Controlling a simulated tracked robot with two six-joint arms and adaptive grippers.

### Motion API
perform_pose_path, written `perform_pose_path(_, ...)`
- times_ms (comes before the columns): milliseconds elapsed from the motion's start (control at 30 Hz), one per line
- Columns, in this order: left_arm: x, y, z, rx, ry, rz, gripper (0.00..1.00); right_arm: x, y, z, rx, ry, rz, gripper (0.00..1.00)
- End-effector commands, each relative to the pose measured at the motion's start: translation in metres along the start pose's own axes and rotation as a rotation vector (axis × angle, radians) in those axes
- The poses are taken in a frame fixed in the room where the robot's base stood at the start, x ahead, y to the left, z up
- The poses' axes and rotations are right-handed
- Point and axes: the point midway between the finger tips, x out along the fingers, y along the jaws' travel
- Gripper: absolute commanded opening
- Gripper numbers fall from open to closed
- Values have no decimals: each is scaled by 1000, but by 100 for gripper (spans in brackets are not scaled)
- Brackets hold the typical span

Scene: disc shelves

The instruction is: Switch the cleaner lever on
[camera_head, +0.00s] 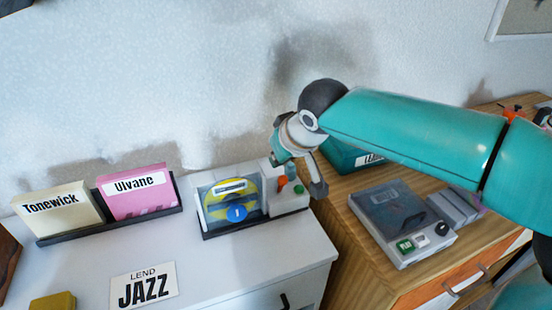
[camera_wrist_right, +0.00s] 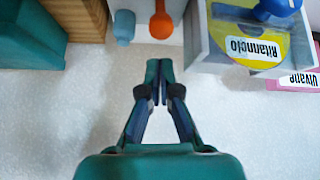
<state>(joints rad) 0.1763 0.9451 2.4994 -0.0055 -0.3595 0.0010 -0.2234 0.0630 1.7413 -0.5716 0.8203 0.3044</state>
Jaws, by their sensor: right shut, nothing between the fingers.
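The cleaner (camera_head: 250,205) is a white box with a clear-fronted bay on the white cabinet. My right gripper (camera_wrist_right: 158,66) is shut and empty, apart from the lever. In the head view my wrist hangs behind the cleaner's right end, and the fingertips are hard to make out. My left gripper is out of view.
A rack at left holds a Tonewick sleeve (camera_head: 60,211) and a pink Ulvane sleeve (camera_head: 138,193). A grey player (camera_head: 400,222) and a teal box (camera_head: 348,157) stand on the wooden cabinet. The wall is close behind.

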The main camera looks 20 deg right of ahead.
Motion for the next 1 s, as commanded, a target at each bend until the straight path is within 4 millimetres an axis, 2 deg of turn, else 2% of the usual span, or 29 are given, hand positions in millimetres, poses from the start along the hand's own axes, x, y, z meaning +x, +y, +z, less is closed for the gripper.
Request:
perform_pose_path(167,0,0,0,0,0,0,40,-22,0,-1,1,5,0,0)
perform_pose_path(400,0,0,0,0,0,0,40,-69,-1,-2,0,6,-3,0)
perform_pose_path(600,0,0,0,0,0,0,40,-102,-1,-2,-1,5,-3,0)
perform_pose_path(800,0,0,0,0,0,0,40,-115,-1,0,-1,1,-2,0)
perform_pose_path(1000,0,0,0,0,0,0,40,-116,0,0,-1,1,-1,0)
